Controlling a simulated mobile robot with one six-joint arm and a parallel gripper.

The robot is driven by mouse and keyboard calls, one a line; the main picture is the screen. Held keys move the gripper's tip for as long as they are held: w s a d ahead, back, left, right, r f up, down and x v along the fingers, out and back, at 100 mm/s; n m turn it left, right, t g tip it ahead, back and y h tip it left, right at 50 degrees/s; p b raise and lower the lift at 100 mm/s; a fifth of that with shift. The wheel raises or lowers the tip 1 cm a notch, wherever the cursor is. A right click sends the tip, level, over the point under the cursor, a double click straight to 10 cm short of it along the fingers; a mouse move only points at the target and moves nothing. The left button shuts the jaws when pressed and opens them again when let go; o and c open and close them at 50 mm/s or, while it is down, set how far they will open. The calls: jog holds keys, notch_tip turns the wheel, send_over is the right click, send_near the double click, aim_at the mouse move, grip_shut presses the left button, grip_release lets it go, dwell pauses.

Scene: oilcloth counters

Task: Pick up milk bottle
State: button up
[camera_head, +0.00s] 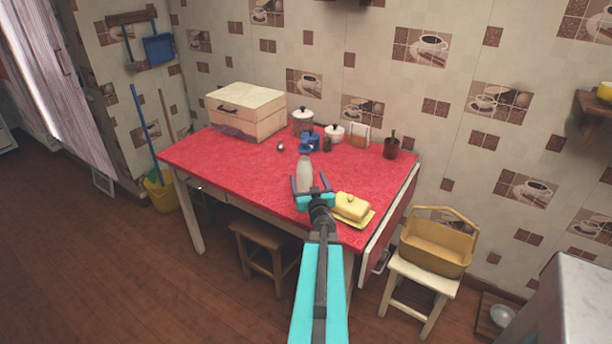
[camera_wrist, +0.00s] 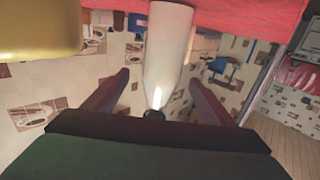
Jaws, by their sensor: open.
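The milk bottle (camera_head: 305,172) is pale and whitish and stands on the red-topped table (camera_head: 230,160). In the wrist view the bottle (camera_wrist: 168,45) appears inverted, its wide part by the red cloth at the top and its narrow end near my palm. My gripper (camera_head: 309,181) is open, with one finger on each side of the bottle. In the wrist view my gripper's fingers (camera_wrist: 158,78) show gaps to the bottle on both sides. The narrow tip is partly hidden by the dark gripper body.
A yellow butter dish (camera_head: 351,208) sits close to the right of my gripper. The table's left part is clear.

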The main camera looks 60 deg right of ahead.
aim_at(306, 152)
jog(key=shift+d, duration=0.1)
jog(key=shift+p+x, duration=0.7)
jog(key=shift+x, duration=1.85)
jog(key=shift+w+f, duration=0.1)
jog(key=shift+f, duration=0.05)
jog(key=c, duration=1.9)
jog(key=shift+r, duration=0.25)
jog(key=shift+r+p, duration=0.5)
jog(key=shift+r, duration=4.35)
